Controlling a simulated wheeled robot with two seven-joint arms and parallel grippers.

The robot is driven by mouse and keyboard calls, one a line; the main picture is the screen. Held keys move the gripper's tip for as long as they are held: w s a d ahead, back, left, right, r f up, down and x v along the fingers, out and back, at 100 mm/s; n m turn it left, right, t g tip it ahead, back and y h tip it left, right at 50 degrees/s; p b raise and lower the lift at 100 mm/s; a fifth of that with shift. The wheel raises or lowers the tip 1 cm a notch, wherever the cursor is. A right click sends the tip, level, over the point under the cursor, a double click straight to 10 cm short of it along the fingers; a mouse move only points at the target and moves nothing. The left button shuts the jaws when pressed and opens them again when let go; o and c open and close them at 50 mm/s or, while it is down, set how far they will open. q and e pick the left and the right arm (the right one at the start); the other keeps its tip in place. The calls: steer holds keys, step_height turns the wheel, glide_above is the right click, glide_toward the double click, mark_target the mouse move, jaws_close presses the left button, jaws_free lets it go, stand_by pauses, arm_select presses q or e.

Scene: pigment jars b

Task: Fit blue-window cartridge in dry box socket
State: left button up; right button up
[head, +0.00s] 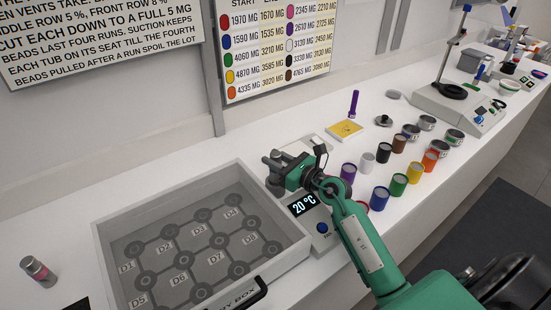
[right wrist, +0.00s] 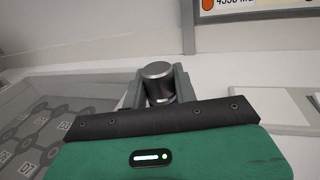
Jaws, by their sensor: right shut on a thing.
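My right gripper (head: 274,160) is beyond the dry box's right back corner, above the bench. It is shut on a grey metal cylinder, seen between the fingers in the right wrist view (right wrist: 158,82). The dry box (head: 290,247) is an open pale tray with a dark handle at the front. Its floor has round sockets joined by a grid, with labels such as D1 to D8; the visible sockets look empty. Its front part is cut off by the frame. My left gripper is not in view.
A 20 °C display unit (head: 305,204) is close to the box's right side. Several coloured jars (head: 398,185) stand on the right. The bench left of the box is mostly clear.

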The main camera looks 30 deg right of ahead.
steer(key=shift+f+b, duration=0.55)
steer(key=shift+f, duration=0.15)
steer(key=o, duration=1.1)
steer(key=shift+c, duration=0.2)
